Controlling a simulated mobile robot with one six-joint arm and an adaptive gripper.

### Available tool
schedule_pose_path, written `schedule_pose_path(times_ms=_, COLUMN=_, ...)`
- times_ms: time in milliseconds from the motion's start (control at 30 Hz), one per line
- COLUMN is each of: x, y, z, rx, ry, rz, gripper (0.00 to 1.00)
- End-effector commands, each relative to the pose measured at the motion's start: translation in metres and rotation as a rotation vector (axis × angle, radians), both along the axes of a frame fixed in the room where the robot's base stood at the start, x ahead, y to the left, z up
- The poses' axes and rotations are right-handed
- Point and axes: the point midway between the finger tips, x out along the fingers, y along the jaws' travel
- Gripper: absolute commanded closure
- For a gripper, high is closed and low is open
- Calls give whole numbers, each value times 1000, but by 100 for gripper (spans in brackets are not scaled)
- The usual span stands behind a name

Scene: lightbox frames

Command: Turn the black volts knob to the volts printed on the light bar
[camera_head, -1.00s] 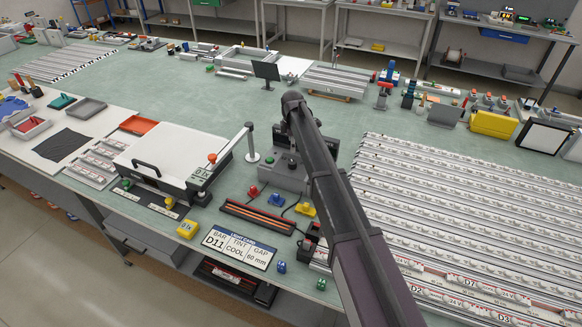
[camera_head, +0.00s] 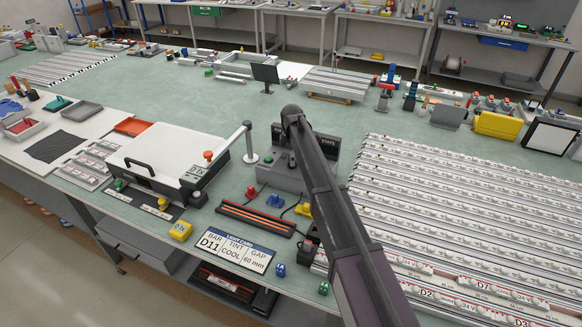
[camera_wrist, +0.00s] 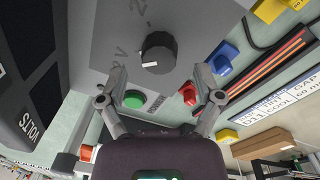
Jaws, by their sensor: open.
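The black volts knob (camera_wrist: 158,48) stands on the grey control box (camera_wrist: 105,35) in the wrist view. A white mark shows at its lower-left edge. Partly readable volt markings lie above and to the left of it. My gripper (camera_wrist: 160,72) is open, with one finger on each side just below the knob in the picture, apart from it. In the head view, the control box (camera_head: 262,181) sits beneath my arm, which hides my gripper.
A green button (camera_wrist: 134,100) is beside the knob. Red (camera_wrist: 188,93) and blue (camera_wrist: 222,60) pieces are close to the right finger. A black VOLTS display (camera_head: 328,150) stands behind the box. A light card (camera_head: 235,250) reads BAR D11, TINT COOL, GAP 60 mm.

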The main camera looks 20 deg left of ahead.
Motion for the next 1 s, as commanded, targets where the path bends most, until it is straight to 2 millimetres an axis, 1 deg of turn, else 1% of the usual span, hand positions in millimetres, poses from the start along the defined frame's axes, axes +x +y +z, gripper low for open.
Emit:
schedule_pose_path(times_ms=33, x=0, y=0, z=-8, rx=0, ry=0, rz=0, gripper=16)
schedule_pose_path(times_ms=300, x=1, y=1, z=-22, rx=0, ry=0, rz=1, gripper=16)
schedule_pose_path(times_ms=800, x=1, y=1, z=-25, rx=0, ry=0, rz=1, gripper=16)
schedule_pose_path(times_ms=833, x=1, y=1, z=-25, rx=0, ry=0, rz=1, gripper=19)
schedule_pose_path(times_ms=867, x=1, y=1, z=-25, rx=0, ry=0, rz=1, gripper=28)
schedule_pose_path(times_ms=900, x=1, y=1, z=-25, rx=0, ry=0, rz=1, gripper=40)
schedule_pose_path(times_ms=967, x=1, y=1, z=-25, rx=0, ry=0, rz=1, gripper=57)
schedule_pose_path(times_ms=1000, x=1, y=1, z=-25, rx=0, ry=0, rz=1, gripper=69)
